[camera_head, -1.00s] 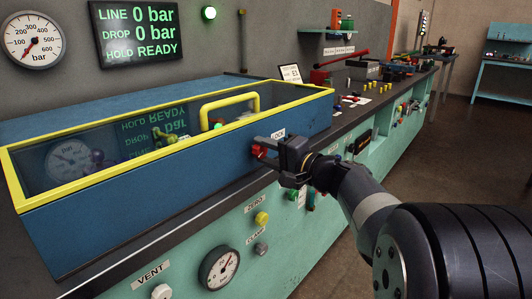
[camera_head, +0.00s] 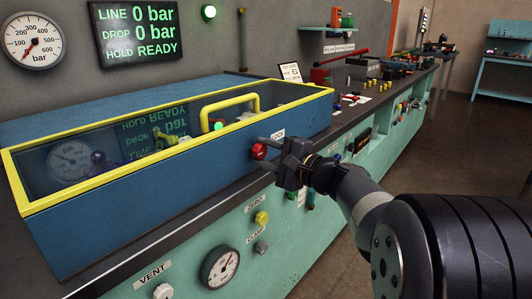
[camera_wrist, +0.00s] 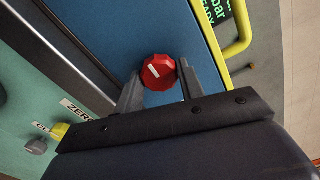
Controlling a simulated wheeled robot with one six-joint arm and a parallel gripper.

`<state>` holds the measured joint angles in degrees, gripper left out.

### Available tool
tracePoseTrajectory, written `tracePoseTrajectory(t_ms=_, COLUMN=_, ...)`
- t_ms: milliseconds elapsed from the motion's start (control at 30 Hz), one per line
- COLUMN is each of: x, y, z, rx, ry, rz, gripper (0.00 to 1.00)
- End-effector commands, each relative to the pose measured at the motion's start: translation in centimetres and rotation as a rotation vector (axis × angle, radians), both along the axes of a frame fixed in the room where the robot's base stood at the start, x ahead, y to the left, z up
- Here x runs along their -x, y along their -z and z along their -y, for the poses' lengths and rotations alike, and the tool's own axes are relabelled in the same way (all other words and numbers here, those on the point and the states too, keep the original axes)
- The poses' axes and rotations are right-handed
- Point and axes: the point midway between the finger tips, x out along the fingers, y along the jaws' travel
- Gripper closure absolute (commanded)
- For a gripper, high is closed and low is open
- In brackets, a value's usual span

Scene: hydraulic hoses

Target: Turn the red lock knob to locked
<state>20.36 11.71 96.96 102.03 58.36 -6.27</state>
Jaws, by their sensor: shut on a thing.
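The red lock knob (camera_head: 259,151) sits on the front wall of the blue chamber box, by the LOCK label (camera_head: 278,133). In the wrist view the knob (camera_wrist: 158,72) has several flat sides and a short white mark on its face, slanted in the picture. My gripper (camera_head: 268,150) reaches it from the right. In the wrist view my gripper's two fingers (camera_wrist: 159,86) are on either side of the knob, shut on it. The finger tips' contact edges are partly hidden.
The box has a yellow-rimmed clear lid (camera_head: 100,165) with a yellow handle (camera_head: 228,106). Below are a yellow ZERO knob (camera_head: 261,218), a grey CLAMP knob (camera_head: 261,246) and a gauge (camera_head: 220,268). The display (camera_head: 138,32) reads 0 bar, HOLD READY.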

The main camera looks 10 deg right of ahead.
Motion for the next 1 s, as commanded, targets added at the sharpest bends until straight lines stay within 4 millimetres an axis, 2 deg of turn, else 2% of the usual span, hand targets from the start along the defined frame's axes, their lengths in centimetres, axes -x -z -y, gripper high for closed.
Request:
tracePoseTrajectory(t_ms=233, x=0.0, y=0.1, z=0.0, rx=-0.002, ry=0.001, rz=-0.003, gripper=0.86)
tracePoseTrajectory(t_ms=267, x=0.0, y=0.1, z=0.0, rx=-0.002, ry=0.001, rz=-0.003, gripper=0.62)
tracePoseTrajectory(t_ms=500, x=0.0, y=0.1, z=0.0, rx=-0.001, ry=0.001, rz=-0.001, gripper=0.42)
tracePoseTrajectory(t_ms=833, x=0.3, y=0.0, z=0.3, rx=0.000, ry=0.002, rz=0.000, gripper=0.41)
tracePoseTrajectory(t_ms=1000, x=2.3, y=-0.1, z=1.8, rx=0.000, ry=0.005, rz=0.000, gripper=0.41)
